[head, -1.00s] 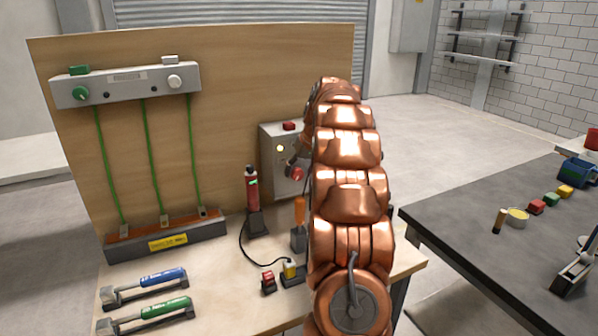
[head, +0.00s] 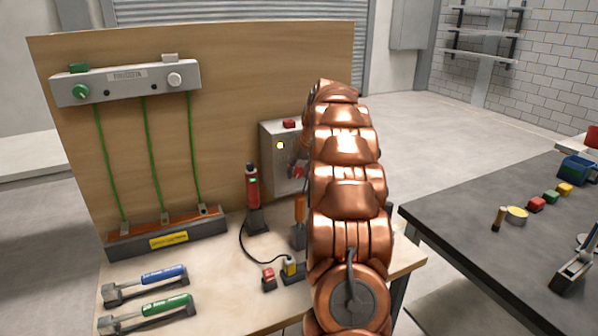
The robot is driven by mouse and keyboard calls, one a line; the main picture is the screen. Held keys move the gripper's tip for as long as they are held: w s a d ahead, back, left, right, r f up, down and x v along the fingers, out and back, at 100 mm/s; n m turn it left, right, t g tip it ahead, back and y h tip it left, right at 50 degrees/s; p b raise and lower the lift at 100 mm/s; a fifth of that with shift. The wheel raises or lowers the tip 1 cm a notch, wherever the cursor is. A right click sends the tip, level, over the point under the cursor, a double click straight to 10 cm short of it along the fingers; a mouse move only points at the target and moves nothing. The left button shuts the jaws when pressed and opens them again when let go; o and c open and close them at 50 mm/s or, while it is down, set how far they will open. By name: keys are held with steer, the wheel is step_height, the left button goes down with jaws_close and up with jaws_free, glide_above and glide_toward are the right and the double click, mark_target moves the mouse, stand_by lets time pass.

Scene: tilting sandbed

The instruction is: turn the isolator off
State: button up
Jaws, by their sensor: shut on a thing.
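Most of the gripper is hidden behind my copper-coloured arm, so the handle's exact angle cannot be told.
On the bench below the board stand a red-and-black tool (head: 252,190) in a holder, an orange-handled tool (head: 299,209) and a yellow plug (head: 290,267) with a black cable. A dark table (head: 480,210) stands to the right.

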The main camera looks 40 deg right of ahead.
steer(key=shift+f+h+b, duration=0.1)
steer(key=shift+h+b, duration=0.2)
steer(key=shift+b, duration=0.05)
steer(key=shift+a+f+g+h+b, duration=0.15)
steer(key=shift+g+h+b, duration=0.25)
steer(key=shift+b, duration=0.2)
steer(key=h+b, duration=0.2)
steer(key=n+g+h+b, duration=0.1)
steer(key=h+b, duration=0.2)
steer(key=shift+a+f, duration=0.15)
steer(key=shift+f, duration=0.05)
steer(key=h+b, duration=0.2)
steer(key=b, duration=0.1)
steer(key=n+g+h+b, duration=0.1)
steer(key=h+b, duration=0.1)
steer(key=shift+w+a+f+n+b, duration=0.1)
steer(key=shift+w+a+n+b, duration=0.05)
steer(key=shift+n+b, duration=0.2)
steer(key=shift+n+g+h+b, duration=0.25)
steer(key=shift+g+h+b, duration=0.05)
steer(key=shift+h+b, duration=0.85)
steer(key=shift+r, duration=0.2)
steer(key=o, duration=1.1)
